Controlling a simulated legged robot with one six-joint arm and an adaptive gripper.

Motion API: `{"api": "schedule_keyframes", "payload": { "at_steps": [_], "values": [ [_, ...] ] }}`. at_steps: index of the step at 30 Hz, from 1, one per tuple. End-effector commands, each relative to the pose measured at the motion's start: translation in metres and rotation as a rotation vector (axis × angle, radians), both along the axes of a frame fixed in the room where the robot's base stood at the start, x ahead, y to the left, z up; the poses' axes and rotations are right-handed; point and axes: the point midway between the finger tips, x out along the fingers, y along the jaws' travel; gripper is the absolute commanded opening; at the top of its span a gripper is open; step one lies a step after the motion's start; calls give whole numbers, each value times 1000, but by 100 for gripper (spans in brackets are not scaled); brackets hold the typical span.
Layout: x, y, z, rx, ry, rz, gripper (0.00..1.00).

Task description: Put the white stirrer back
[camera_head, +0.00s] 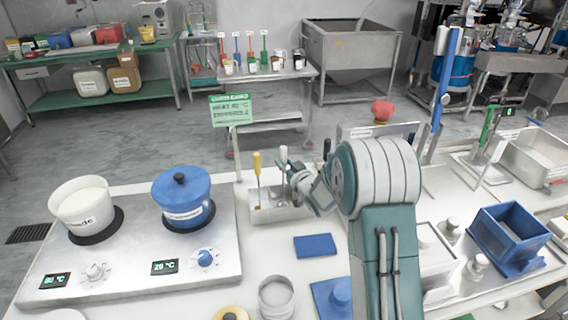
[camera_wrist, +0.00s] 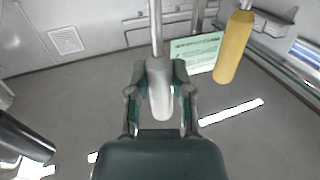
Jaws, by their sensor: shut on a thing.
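The white stirrer (camera_head: 283,157) stands roughly upright at the holder block (camera_head: 294,213), its handle at the top. My gripper (camera_head: 290,172) reaches in from the right and is shut on it. In the wrist view the white handle (camera_wrist: 160,88) sits between both fingers (camera_wrist: 158,95), and its metal shaft runs out of the top of the picture. The yellow stirrer (camera_head: 257,163) stands in the holder just left of the white one; its handle also shows in the wrist view (camera_wrist: 233,48). I cannot tell how deep the white stirrer's lower end sits in the holder.
A hot plate (camera_head: 140,270) with a white pot (camera_head: 82,208) and a blue lidded pot (camera_head: 182,197) is on the left. A blue pad (camera_head: 316,246) lies in front of the holder. A blue open box (camera_head: 509,238) stands at the right. A green sign (camera_head: 231,110) stands behind.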

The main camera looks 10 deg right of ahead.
Motion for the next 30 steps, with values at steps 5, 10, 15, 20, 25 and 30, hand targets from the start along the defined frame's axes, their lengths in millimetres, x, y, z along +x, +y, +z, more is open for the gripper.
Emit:
{"api": "schedule_keyframes", "payload": {
  "at_steps": [5, 10, 15, 20, 25, 30],
  "values": [
    [0, 0, 0, -1, 2, 0, 41],
    [0, 0, 0, -2, 2, 0, 62],
    [0, 0, 0, -1, 1, 0, 62],
    [-4, -2, 1, 0, 1, -1, 62],
    [-28, -10, 2, 0, 1, -2, 62],
    [-63, -21, 3, -1, 2, -2, 62]
  ]
}}
